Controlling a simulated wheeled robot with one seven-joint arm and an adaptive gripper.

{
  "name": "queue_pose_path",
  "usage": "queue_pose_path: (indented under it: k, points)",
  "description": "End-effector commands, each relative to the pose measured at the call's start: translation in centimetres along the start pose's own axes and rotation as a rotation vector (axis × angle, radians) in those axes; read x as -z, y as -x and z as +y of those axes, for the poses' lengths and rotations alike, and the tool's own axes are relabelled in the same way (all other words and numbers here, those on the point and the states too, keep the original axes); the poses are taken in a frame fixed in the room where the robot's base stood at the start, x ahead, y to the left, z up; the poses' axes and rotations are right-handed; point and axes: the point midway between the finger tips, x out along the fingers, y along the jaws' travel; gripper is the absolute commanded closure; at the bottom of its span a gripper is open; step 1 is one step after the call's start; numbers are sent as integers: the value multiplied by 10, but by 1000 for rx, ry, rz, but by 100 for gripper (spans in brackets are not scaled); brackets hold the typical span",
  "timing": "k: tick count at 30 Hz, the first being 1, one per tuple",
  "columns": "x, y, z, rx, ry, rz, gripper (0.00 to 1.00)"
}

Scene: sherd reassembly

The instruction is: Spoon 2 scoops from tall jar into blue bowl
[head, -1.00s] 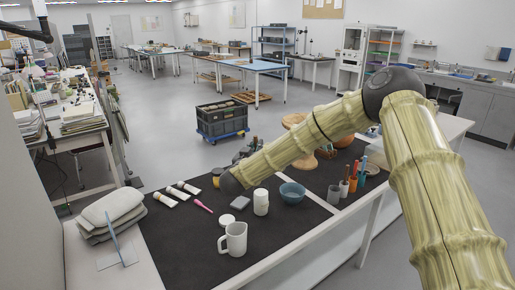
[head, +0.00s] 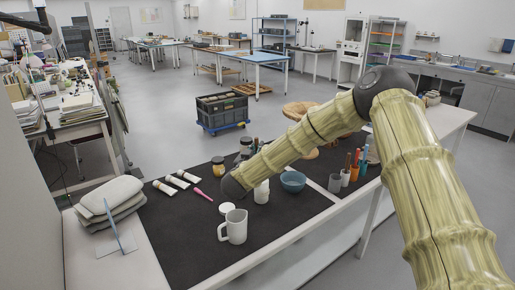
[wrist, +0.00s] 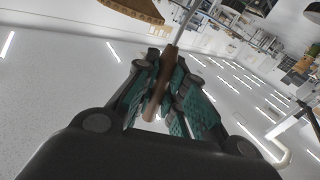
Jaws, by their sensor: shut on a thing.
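My gripper (wrist: 165,85) is shut on the brown handle of a spoon (wrist: 158,92) in the wrist view. The spoon's thin metal shaft runs up past the fingertips; its bowl end is not clearly visible. In the head view my arm hides the gripper and spoon. A white jar (head: 261,193), which seems to be the tall jar, stands on the dark mat, its upper part overlapped by my arm. The blue bowl (head: 293,182) stands upright just right of it. I cannot see what either holds.
A white mug (head: 235,226) and a round white lid (head: 226,208) are at the front of the mat (head: 190,235). Paint tubes (head: 178,182), a pink tool (head: 203,195) and a yellow jar (head: 218,165) lie or stand left. Cups with tools (head: 345,178) stand right.

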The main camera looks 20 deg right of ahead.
Motion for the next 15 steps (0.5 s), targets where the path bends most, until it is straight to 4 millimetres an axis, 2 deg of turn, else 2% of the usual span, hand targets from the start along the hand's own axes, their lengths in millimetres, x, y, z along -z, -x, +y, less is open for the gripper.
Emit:
queue_pose_path:
  k: [15]
  points:
    - [-32,0,0,0,0,0,100]
